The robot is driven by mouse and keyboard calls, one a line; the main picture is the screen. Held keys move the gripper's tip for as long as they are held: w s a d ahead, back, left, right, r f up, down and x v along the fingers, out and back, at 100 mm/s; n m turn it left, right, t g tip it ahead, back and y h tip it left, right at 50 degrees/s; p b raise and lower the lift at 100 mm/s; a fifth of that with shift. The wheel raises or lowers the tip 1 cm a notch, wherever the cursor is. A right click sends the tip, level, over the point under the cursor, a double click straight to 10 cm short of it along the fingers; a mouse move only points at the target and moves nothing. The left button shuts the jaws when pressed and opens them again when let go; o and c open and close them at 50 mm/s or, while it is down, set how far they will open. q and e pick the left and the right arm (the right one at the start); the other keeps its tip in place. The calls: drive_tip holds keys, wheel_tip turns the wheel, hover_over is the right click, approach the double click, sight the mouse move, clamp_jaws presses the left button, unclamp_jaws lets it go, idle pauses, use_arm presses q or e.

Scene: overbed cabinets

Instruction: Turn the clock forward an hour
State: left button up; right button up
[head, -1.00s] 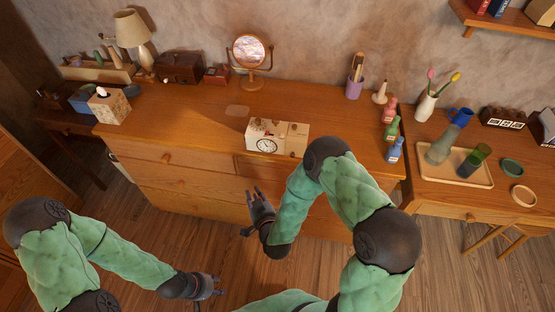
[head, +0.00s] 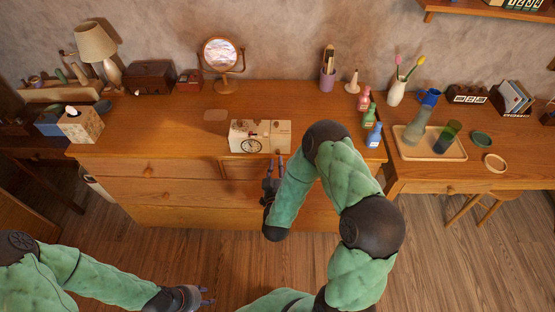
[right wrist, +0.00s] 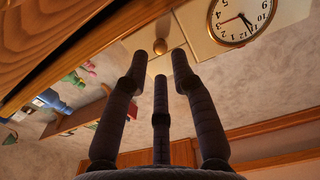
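The clock (head: 278,135) is a cream box with a round white dial on its left half, standing near the front edge of the wooden dresser. In the right wrist view its gold-rimmed dial (right wrist: 240,18) shows inverted at top right. Dark hands and one red-brown hand are visible. A small round knob (right wrist: 160,47) shows near the fingertips; contact cannot be told. My right gripper (head: 272,172) is just in front of and below the clock. Its three dark fingers (right wrist: 160,65) are spread and empty. My left gripper (head: 208,296) is low in front of the dresser, fingers apart, empty.
A round mirror (head: 221,55) and brown boxes (head: 150,77) stand behind. Small bottles (head: 370,115) stand to the clock's right, and a tray (head: 451,152) is on the side table. The dresser top left of the clock is mostly clear.

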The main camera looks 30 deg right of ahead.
sight(278, 154)
drive_tip(key=shift+x, duration=1.8)
clamp_jaws()
drive_tip(key=shift+m+b, duration=0.3)
drive_tip(key=shift+b, duration=0.1)
drive_tip(key=m+b, duration=0.3)
drive_tip(key=m, duration=0.3)
drive_tip(key=shift+f, duration=0.1)
drive_tip(key=m+b, duration=0.3)
drive_tip(key=m, duration=0.2)
drive_tip(key=m+b, duration=0.2)
drive_tip(key=m, duration=0.1)
drive_tip(key=shift+a+m, duration=0.1)
drive_tip(key=shift+m, duration=1.7)
